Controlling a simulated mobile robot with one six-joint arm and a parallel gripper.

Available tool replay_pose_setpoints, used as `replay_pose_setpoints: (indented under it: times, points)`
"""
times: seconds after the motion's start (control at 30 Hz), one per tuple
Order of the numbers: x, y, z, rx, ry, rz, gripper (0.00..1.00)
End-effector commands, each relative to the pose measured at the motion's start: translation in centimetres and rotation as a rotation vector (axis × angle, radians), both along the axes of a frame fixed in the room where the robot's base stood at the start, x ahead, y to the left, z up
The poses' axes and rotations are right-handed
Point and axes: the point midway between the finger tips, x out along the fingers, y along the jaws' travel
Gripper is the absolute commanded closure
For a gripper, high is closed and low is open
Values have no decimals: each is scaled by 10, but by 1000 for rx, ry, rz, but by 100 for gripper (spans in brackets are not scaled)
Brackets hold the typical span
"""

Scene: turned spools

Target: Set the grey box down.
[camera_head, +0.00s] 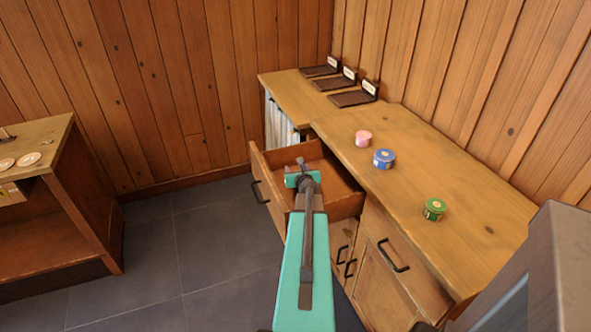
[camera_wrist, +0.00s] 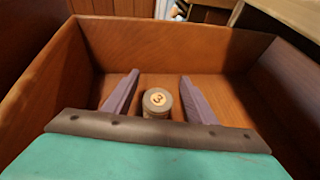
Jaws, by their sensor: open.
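The grey box (camera_wrist: 157,101) is a small round tin with a grey rim and a pale top marked with a 3. In the wrist view it stands upright inside the open drawer (camera_head: 338,183), between my two fingers, with a gap on each side. Its lower part is hidden behind my gripper's palm. My gripper (camera_wrist: 160,76) is open, its fingers apart on either side of the box. In the head view my gripper (camera_head: 301,166) is over the drawer, and I cannot make out the grey box there.
On the counter (camera_head: 455,247) stand a pink tin (camera_head: 363,138), a blue tin (camera_head: 384,159) and a green tin (camera_head: 434,209). Three dark labelled stands (camera_head: 350,98) are at the back. The drawer walls surround my gripper. A second wooden unit (camera_head: 80,205) stands at left.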

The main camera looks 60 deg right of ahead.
Motion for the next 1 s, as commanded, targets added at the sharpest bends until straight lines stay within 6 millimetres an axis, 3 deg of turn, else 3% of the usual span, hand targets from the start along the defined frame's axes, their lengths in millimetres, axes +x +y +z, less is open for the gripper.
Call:
replay_pose_setpoints:
  times: [1.0]
  points:
    - [-56,61,35,-1,0,-1,48]
